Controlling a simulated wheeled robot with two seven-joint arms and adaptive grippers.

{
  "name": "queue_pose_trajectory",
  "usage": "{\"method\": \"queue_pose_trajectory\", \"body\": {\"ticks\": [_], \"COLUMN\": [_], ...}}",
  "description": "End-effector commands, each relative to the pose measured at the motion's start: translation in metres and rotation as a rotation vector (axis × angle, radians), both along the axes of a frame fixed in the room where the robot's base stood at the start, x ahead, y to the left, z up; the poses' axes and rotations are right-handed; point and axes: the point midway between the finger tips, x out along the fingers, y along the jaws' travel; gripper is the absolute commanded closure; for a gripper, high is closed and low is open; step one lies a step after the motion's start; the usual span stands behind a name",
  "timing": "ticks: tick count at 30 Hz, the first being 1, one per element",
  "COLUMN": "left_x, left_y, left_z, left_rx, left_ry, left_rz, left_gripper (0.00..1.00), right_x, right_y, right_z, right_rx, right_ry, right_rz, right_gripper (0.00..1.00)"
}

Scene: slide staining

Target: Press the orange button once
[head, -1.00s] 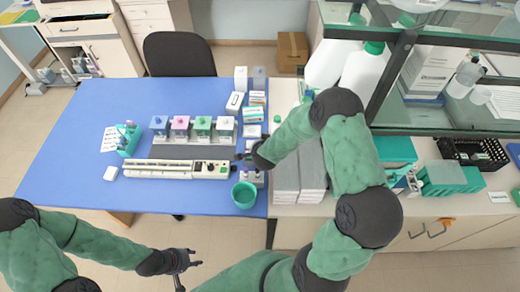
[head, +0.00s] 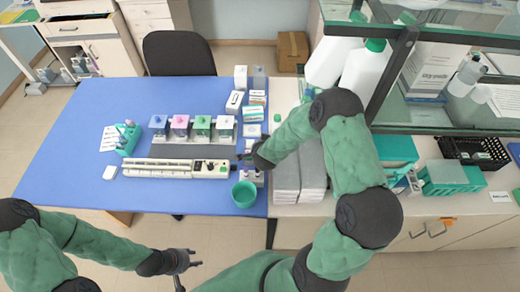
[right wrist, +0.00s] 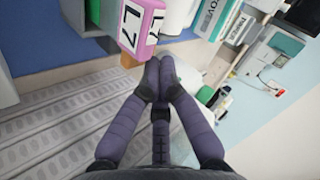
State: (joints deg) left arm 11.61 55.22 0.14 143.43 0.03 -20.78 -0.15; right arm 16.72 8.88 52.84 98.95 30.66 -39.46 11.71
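A white staining device (head: 170,168) with a dark control panel lies on the blue mat; no orange button can be made out on it in the head view. In the right wrist view, a small orange-brown piece (right wrist: 128,60) shows under a pink block marked "L7" (right wrist: 143,25), just left of my right fingertips; I cannot tell whether it is the button. My right gripper (right wrist: 160,72) is shut and empty. In the head view the right gripper (head: 246,160) is small and partly hidden, beside the device's right end. My left gripper (head: 190,274) is open and empty, in front of the table.
A teal cup (head: 244,194) stands in front of the right gripper. Coloured staining jars (head: 201,127) stand in a row behind the device. Stacked grey boxes (head: 299,165) are right of the gripper. The left part of the blue mat (head: 80,150) is largely free.

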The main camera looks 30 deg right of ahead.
Motion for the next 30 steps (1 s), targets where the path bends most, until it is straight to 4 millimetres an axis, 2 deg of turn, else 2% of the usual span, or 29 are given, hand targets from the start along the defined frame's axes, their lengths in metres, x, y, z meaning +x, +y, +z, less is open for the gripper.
{"method": "queue_pose_trajectory", "body": {"ticks": [30], "left_x": [0.0001], "left_y": [0.0], "left_z": [-0.0066], "left_rx": [0.0], "left_ry": [0.0], "left_rz": [0.0], "left_gripper": [0.6], "right_x": [0.0], "right_y": [-0.0001], "right_z": [-0.0074], "right_rx": [0.0], "right_ry": [0.0], "right_rz": [0.0], "right_gripper": [1.0]}}
